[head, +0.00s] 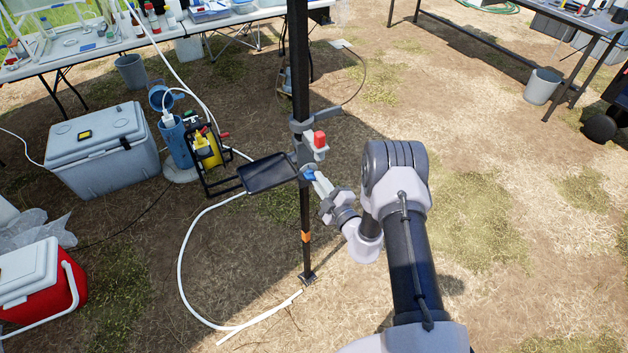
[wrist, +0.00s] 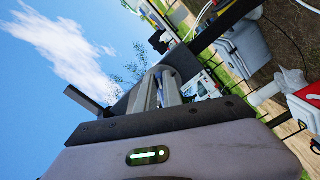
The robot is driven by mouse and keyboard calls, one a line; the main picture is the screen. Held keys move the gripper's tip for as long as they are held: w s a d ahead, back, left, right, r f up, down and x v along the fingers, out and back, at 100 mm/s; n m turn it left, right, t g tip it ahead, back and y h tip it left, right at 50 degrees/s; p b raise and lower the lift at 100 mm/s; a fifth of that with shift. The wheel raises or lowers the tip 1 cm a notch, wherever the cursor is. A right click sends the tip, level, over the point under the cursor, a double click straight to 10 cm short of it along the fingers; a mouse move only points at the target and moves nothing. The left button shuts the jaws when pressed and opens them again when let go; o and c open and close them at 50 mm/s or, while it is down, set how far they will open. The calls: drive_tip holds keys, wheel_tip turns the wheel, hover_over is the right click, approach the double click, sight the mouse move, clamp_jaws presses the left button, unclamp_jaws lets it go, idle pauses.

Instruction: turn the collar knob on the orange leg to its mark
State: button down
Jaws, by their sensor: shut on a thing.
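The leg (head: 304,210) is a dark upright pole with an orange band (head: 306,237) low on it. A grey collar (head: 300,158) is clamped around the pole. A blue knob (head: 309,175) sits at the collar's lower front. A red-topped part (head: 319,140) sticks up above it on the right. My gripper (head: 318,181) comes in from the right and is shut on the blue knob. In the wrist view the two fingers (wrist: 167,86) close together with a bit of blue between them. The fingers hide much of the knob, and I cannot make out its mark.
A black tray (head: 267,173) juts left from the collar. A yellow pump unit (head: 207,148), a blue cylinder (head: 175,142), white hose and a grey cooler (head: 103,152) stand left. A red cooler (head: 40,283) is lower left.

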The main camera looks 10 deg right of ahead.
drive_tip(key=m, duration=0.3)
drive_tip(key=shift+a+f, duration=0.15)
drive_tip(key=shift+f, duration=0.05)
drive_tip(key=shift+m, duration=0.4)
drive_tip(key=m, duration=0.5)
drive_tip(key=a+m, duration=0.1)
drive_tip(key=m, duration=0.2)
drive_tip(key=shift+s+a+f+p, duration=0.1)
drive_tip(key=shift+s+f+p, duration=0.15)
drive_tip(key=shift+p, duration=0.1)
drive_tip(key=c, duration=1.4)
unclamp_jaws()
drive_tip(key=shift+s, duration=0.1)
drive_tip(key=p+v, duration=0.3)
drive_tip(key=v, duration=1.4)
drive_tip(key=shift+p, duration=0.3)
